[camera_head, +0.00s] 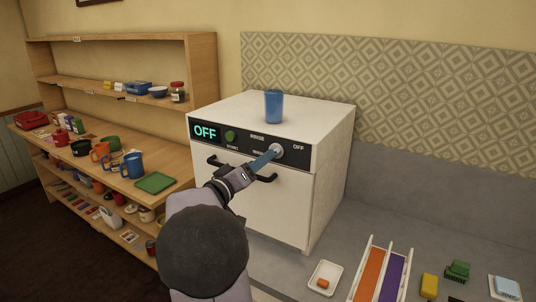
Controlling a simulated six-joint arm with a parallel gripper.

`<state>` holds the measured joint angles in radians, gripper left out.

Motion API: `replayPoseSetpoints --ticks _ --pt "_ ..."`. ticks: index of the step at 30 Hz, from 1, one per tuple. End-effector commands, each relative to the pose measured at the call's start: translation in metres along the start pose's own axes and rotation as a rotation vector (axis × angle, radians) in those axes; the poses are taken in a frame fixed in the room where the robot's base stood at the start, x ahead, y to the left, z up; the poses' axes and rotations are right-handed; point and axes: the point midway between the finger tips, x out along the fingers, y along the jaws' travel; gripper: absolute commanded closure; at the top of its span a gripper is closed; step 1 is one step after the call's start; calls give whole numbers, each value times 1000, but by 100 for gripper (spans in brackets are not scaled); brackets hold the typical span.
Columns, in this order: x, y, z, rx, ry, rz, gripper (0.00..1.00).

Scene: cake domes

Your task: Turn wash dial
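The wash dial (277,150) is a round, light-coloured knob on the black panel of a white dishwasher-like machine (325,150). The display (205,132) left on the panel reads OFF. A green button (230,136) sits between display and dial. Small labels surround the dial; the right one reads OFF, and the others are too small to read surely. My gripper (268,157) reaches up from the lower left, and its bluish fingertips are at the dial's left side. Whether they touch or grip it, and the dial's pointer direction, I cannot tell.
A blue cup (274,106) stands on the machine's top. The dark door handle (262,178) runs just below the panel, partly behind my gripper. Shelves (150,88) with mugs and dishes stand left. On the right counter (345,225) lie a small tray, coloured strips and sponges.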

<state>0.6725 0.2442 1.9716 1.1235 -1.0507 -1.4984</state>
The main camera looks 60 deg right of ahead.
Motion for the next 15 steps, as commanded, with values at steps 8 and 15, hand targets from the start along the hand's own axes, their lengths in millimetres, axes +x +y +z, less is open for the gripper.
replayPoseSetpoints --ticks 8,15 --pt "37 2 0 -2 -3 1 45" --pt "56 0 0 0 -2 0 45"
